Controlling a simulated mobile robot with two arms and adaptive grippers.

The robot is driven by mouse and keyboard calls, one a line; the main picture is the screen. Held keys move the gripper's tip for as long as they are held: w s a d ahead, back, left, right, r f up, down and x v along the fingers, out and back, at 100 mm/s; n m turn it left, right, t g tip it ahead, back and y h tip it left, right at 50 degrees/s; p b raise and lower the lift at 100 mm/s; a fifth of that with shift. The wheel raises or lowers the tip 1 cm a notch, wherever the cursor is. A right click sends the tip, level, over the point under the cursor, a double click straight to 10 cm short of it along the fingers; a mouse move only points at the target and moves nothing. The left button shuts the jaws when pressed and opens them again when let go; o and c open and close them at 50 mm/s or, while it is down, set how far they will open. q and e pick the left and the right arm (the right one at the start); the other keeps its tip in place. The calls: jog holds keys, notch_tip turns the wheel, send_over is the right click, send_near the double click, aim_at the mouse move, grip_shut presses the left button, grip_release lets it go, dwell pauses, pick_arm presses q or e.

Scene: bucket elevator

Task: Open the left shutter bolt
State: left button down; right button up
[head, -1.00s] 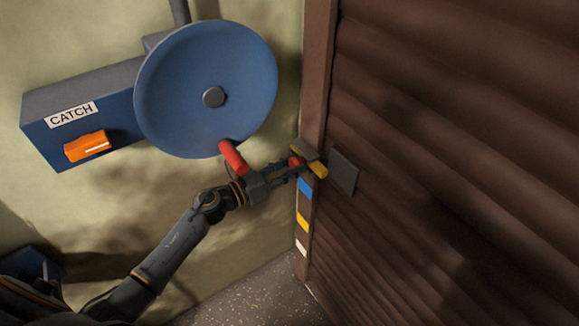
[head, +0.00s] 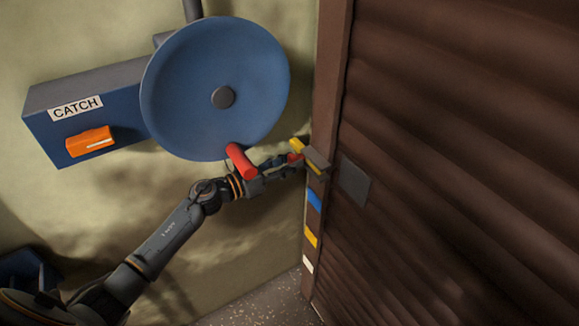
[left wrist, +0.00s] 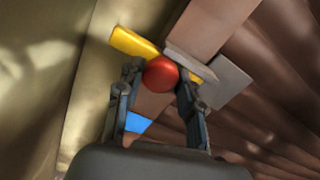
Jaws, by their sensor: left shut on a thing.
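The left shutter bolt (head: 297,144) is a yellow bar with a red knob (left wrist: 160,73). It runs through a dark grey guide (head: 316,157) on the brown door post. In the left wrist view the yellow bar (left wrist: 132,42) sticks out well to the left of the guide, over the wall side. On the right, only a little yellow shows near the guide. The dark grey plate (head: 354,180) on the brown shutter (head: 450,150) stands apart from the bar. My left gripper (head: 288,162) is shut on the red knob, one finger on each side. My right gripper is out of view.
A large blue wheel (head: 185,90) with a red handle (head: 241,160) hangs just above my left wrist. A blue box (head: 50,130) marked CATCH with an orange lever (head: 90,141) is at the left. Blue, yellow and white marks run down the post.

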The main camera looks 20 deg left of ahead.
pick_arm(q)
jog(key=c, duration=0.8)
grip_release()
jog(key=v, duration=1.2)
jog(key=shift+a, duration=0.1)
